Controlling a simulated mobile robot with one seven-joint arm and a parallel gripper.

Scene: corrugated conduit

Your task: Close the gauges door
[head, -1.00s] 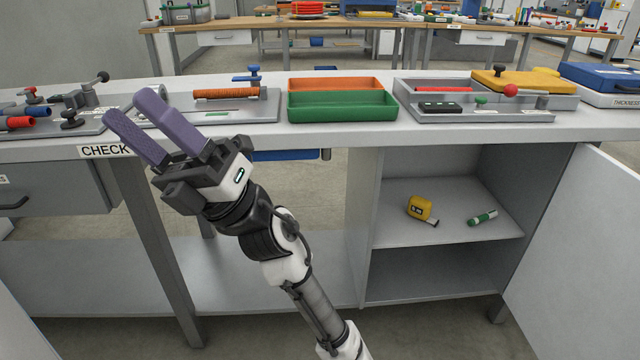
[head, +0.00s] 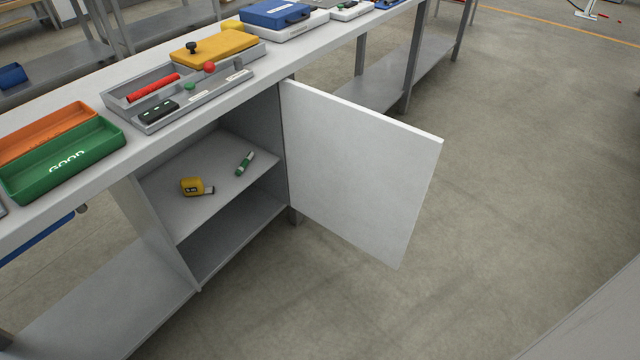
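The gauges door (head: 360,165) is a flat, pale grey panel. It stands wide open, hinged at the right side of the cabinet (head: 240,245) under the bench and swung out over the floor. No label or handle shows on the face I see. Inside the cabinet, a yellow tape measure (head: 192,187) and a green and white pen-like tool (head: 245,162) lie on the shelf (head: 215,198). My gripper is out of the head view now.
The bench top (head: 190,120) holds a green tray (head: 62,165), an orange tray (head: 45,132), a grey fixture tray (head: 150,122) and a yellow case (head: 214,47). The floor (head: 480,190) in front and right of the door is clear.

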